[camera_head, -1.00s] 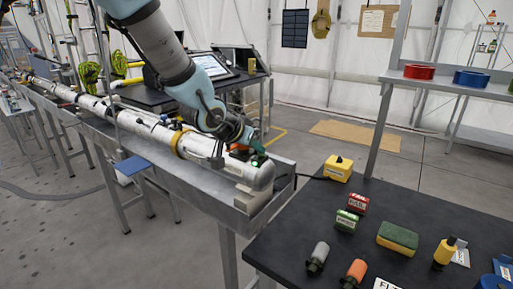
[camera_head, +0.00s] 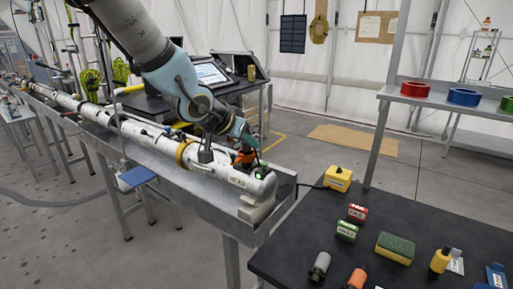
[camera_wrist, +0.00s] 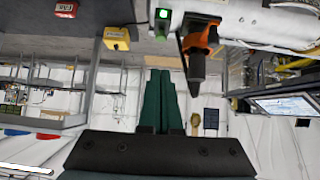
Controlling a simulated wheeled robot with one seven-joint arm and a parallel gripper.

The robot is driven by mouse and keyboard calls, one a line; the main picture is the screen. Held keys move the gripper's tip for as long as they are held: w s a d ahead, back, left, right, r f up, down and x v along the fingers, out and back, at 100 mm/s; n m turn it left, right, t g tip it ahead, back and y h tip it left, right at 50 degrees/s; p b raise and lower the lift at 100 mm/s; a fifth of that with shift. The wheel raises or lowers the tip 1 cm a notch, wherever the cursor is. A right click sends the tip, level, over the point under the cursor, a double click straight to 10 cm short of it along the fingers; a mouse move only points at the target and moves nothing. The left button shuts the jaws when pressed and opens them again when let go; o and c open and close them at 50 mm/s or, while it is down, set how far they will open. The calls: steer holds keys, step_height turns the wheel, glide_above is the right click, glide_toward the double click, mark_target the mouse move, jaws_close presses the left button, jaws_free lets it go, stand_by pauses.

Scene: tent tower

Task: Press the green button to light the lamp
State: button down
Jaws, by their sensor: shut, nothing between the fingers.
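In the wrist view the green button (camera_wrist: 163,13) glows bright green at the top edge. My gripper (camera_head: 244,138) is above and behind the button in the head view, apart from it. In the wrist view the teal fingers of my gripper (camera_wrist: 160,72) are shut together with nothing between them. I cannot make out a separate lamp.
An orange and black part (camera_wrist: 199,45) stands on the cylinder beside the button. The cylinder lies on a long metal trough (camera_head: 215,205). A black table (camera_head: 300,220) at right holds a yellow box (camera_head: 338,179), a sponge (camera_head: 395,248) and several small items. A laptop (camera_head: 210,74) stands behind.

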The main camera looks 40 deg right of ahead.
steer(key=shift+p+v, duration=0.75)
steer(key=shift+v, duration=1.45)
steer(key=shift+d, duration=0.1)
